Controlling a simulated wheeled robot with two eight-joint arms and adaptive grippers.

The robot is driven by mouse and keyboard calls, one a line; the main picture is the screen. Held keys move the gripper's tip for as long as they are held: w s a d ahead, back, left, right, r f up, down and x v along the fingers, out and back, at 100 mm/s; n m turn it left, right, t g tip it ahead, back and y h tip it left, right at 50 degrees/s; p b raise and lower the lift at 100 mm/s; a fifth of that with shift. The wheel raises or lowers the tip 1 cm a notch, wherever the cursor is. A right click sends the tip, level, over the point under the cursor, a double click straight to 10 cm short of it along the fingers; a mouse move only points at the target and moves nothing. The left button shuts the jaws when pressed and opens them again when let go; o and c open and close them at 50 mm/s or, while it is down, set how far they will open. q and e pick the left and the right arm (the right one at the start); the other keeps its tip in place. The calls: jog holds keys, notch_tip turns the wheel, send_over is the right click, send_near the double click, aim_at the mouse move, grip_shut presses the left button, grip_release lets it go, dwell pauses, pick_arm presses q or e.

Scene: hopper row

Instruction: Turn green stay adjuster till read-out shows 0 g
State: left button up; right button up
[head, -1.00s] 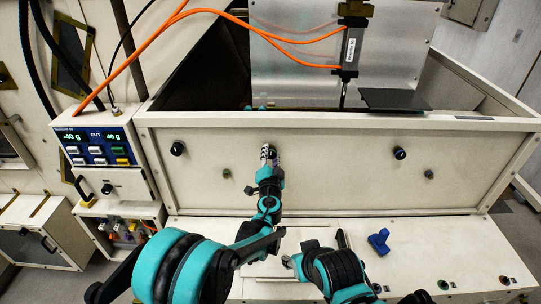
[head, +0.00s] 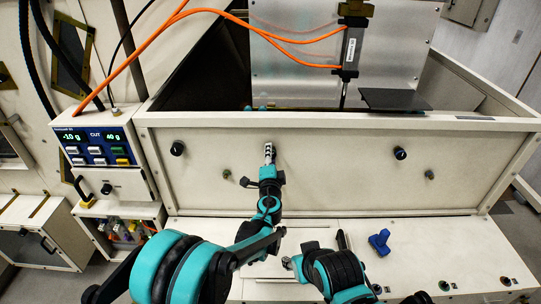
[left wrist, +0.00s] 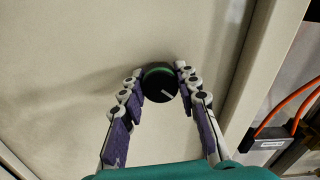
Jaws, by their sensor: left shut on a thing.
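The adjuster is a round black knob with a green ring and a white pointer line, in the middle of the left wrist view (left wrist: 160,83), on the pale panel. My left gripper (head: 269,152) is shut on it, with one finger on each side of its rim in the left wrist view (left wrist: 160,88). In the head view the fingers mostly hide the knob. The read-out (head: 91,137) on the blue unit at the left shows about -10 g on its left display and 40 g on its right.
Other black knobs (head: 178,149) (head: 400,153) stick out of the front panel (head: 330,180), with small greenish fittings below. A blue handle (head: 379,242) stands on the pale ledge. Orange cables (head: 200,12) run overhead. The panel beside the held knob is clear.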

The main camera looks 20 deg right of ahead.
dwell(0.3)
pick_arm(q)
jog(key=o, duration=1.2)
jog(key=v, duration=1.2)
